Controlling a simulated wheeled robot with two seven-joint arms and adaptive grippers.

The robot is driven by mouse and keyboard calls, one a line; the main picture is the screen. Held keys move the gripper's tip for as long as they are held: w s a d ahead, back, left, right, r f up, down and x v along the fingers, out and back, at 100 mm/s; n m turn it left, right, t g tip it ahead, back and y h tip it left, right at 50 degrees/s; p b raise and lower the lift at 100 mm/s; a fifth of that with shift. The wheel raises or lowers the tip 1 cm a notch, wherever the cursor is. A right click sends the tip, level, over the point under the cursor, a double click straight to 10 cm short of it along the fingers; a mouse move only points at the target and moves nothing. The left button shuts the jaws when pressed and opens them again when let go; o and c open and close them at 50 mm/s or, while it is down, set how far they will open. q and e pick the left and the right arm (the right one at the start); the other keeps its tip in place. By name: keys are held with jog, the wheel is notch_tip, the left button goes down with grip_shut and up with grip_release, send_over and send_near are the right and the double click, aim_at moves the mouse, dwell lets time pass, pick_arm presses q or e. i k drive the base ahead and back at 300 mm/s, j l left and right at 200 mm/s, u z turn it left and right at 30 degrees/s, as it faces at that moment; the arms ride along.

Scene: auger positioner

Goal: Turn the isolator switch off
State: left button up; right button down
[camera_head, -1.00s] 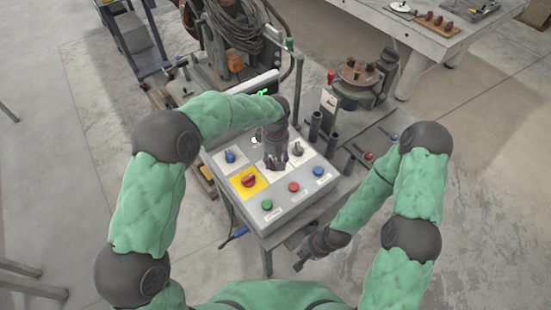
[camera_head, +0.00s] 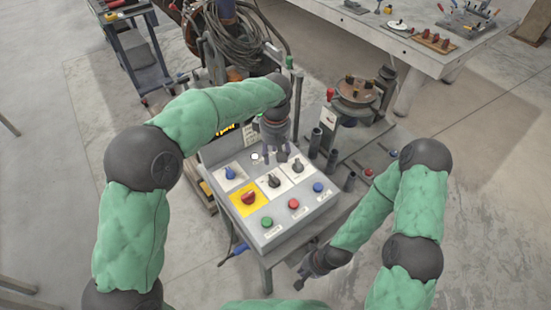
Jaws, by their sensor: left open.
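The isolator switch, a red knob (camera_head: 248,198) on a yellow plate (camera_head: 237,204), sits at the left of the sloped grey control panel (camera_head: 285,236). Its exact pointer angle is too small to read. My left gripper (camera_head: 275,157) is open and empty, above the upper part of the panel, up and to the right of the red knob and apart from it. My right gripper (camera_head: 301,282) hangs low in front of the panel's lower right corner, away from the switch; its finger opening is not clear.
The panel also carries a blue knob (camera_head: 230,173), black knobs (camera_head: 274,181) and (camera_head: 298,166), and green (camera_head: 266,222), red (camera_head: 293,204) and blue (camera_head: 318,187) buttons. Upright dark tubes (camera_head: 315,143) stand close on the right. A workbench (camera_head: 400,40) is behind.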

aim_at(248, 198)
jog(key=k, duration=1)
